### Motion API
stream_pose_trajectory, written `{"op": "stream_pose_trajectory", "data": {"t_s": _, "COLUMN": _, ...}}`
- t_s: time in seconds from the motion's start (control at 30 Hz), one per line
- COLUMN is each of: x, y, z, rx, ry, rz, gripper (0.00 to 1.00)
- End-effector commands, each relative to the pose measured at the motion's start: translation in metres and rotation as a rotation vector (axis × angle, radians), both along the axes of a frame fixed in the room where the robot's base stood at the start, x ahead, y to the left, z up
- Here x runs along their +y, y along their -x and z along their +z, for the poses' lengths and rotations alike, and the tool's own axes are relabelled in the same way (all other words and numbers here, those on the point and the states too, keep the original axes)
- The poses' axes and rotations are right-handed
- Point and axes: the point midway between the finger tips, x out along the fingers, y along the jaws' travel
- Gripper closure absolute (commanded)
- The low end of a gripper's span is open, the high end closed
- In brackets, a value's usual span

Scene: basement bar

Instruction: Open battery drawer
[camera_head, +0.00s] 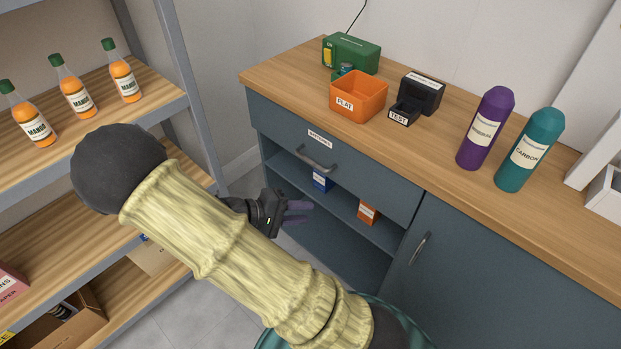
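The battery drawer (355,170) is the blue-grey front under the wooden counter, with a small white label (320,139) whose text is too small to read surely. It looks closed, flush with the cabinet. Its grey bar handle (316,159) is on the front below the label. My gripper (299,212) is below and a little left of the handle in the picture, in front of the open shelves and apart from the handle. Its dark purple fingers point right. No object shows between them, and their gap is too small to judge. My yellow-sleeved arm hides part of the floor.
The counter (440,150) holds a green box (351,52), an orange bin (358,97), a black tester (420,95), and purple (487,128) and teal (530,150) bottles. A cabinet door (480,270) is at right. A shelving rack (180,70) stands close on the left.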

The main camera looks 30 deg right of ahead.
Motion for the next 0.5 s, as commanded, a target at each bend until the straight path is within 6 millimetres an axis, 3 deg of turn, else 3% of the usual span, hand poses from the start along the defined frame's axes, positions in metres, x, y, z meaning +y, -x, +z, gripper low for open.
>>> {"op": "stream_pose_trajectory", "data": {"t_s": 0.03, "x": 0.004, "y": -0.012, "z": -0.024, "rx": -0.021, "ry": 0.096, "rz": 0.054, "gripper": 0.74}}
{"op": "stream_pose_trajectory", "data": {"t_s": 0.17, "x": 0.018, "y": -0.044, "z": -0.039, "rx": -0.124, "ry": 0.326, "rz": 0.197, "gripper": 0.74}}
{"op": "stream_pose_trajectory", "data": {"t_s": 0.33, "x": 0.047, "y": -0.076, "z": -0.044, "rx": -0.259, "ry": 0.527, "rz": 0.367, "gripper": 0.74}}
{"op": "stream_pose_trajectory", "data": {"t_s": 0.5, "x": 0.059, "y": -0.086, "z": -0.04, "rx": -0.308, "ry": 0.584, "rz": 0.424, "gripper": 0.74}}
